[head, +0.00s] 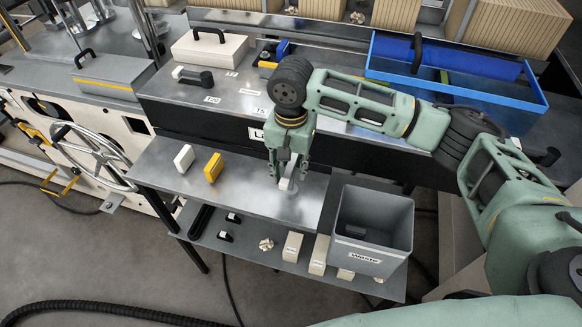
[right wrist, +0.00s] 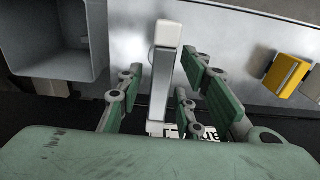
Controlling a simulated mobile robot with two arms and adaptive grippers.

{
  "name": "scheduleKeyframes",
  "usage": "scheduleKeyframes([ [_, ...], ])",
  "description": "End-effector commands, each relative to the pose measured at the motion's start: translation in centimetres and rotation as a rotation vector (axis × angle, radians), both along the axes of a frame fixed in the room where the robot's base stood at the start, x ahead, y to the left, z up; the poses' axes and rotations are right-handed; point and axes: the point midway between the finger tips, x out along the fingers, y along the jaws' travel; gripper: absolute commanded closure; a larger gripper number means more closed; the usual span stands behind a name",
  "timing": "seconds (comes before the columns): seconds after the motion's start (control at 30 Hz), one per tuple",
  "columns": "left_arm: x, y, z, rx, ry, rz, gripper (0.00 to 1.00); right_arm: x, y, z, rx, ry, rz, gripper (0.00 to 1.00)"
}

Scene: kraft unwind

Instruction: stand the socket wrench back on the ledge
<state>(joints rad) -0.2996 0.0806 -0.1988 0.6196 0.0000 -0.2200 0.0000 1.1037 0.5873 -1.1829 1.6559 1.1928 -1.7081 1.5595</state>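My right gripper (head: 288,175) points down over the grey metal ledge (head: 250,172), left of the grey bin. In the right wrist view its fingers (right wrist: 162,68) stand on both sides of a slim grey piece with a cream end (right wrist: 168,34); gaps show between it and the fingers. I take this to be the socket wrench, but its full shape is hidden. In the head view only its pale lower end (head: 287,185) shows under the fingers, close to the ledge; I cannot tell whether it touches. My left gripper is out of view.
A grey bin labelled Waste (head: 400,215) stands to the right of the gripper. A yellow block (head: 213,167) and a white block (head: 185,158) stand on the ledge to the left. A lower shelf (head: 262,240) holds several small parts. A blue tray (head: 455,95) sits behind.

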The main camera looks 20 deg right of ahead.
Motion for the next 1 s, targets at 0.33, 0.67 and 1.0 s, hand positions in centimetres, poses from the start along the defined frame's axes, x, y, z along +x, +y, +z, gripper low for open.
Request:
scheduleKeyframes([
  [0.33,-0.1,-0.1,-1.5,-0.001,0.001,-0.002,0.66,0.1,0.1,6.5,0.004,-0.005,0.000,0.67],
  [0.67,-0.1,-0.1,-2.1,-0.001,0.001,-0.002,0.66,0.0,0.1,11.4,0.002,-0.001,-0.001,0.67],
  [1.0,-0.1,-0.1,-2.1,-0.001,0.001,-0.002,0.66,0.0,0.0,11.9,0.001,0.001,-0.001,0.67],
])
